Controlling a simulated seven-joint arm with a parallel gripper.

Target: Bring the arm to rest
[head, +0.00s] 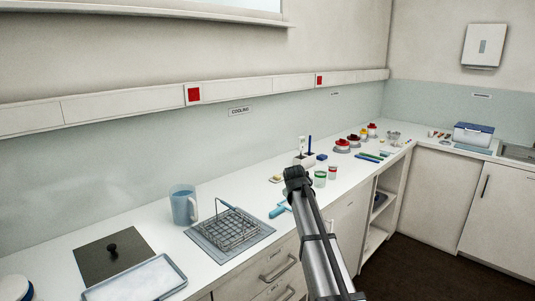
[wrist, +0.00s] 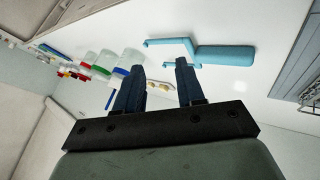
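My gripper (wrist: 159,66) shows in the wrist view with its two dark blue fingers apart and nothing between them. In the head view the end of my arm (head: 296,177) is over the counter, and its fingers cannot be made out. A light-blue handled tool (head: 278,211) lies on the white counter (head: 185,258) just left of my arm.
A wire rack (head: 232,230) on a grey mat and a blue jug (head: 184,205) stand left of my arm. Small lidded jars (head: 320,178) stand close on its right. A dark plate (head: 112,257) and a metal tray (head: 145,281) lie at the front left.

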